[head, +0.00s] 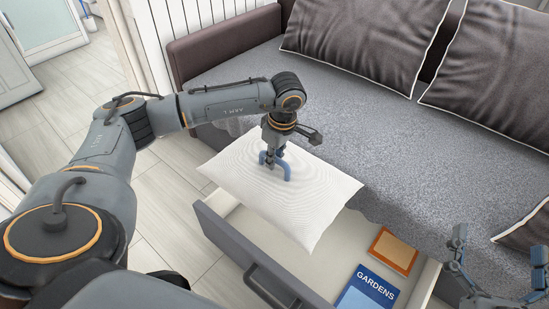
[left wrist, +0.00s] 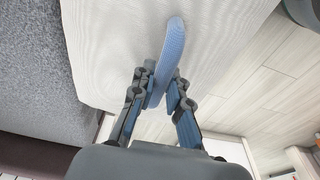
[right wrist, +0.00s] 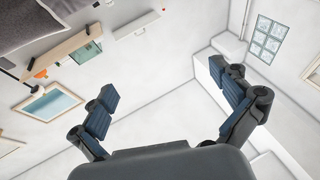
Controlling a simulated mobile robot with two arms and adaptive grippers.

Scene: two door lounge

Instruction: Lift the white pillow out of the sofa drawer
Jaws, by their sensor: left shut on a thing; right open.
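The white pillow (head: 312,207) has a blue loop handle (head: 286,170) on its top. My left gripper (head: 270,160) is shut on this handle from above. The left wrist view shows the handle (left wrist: 173,48) between its fingers, with the pillow (left wrist: 110,45) behind. The pillow hangs over the left part of the open sofa drawer (head: 237,246), with one corner out past the drawer's front. It covers that part of the drawer's inside, so I cannot tell its exact height. My right gripper (head: 497,262) is open and empty at the lower right.
A blue book marked GARDENS (head: 367,290) and an orange-brown framed item (head: 393,250) lie in the drawer. The grey sofa (head: 400,150) stands behind, with dark cushions (head: 355,38) on it. The wooden floor (head: 165,215) left of the drawer is clear.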

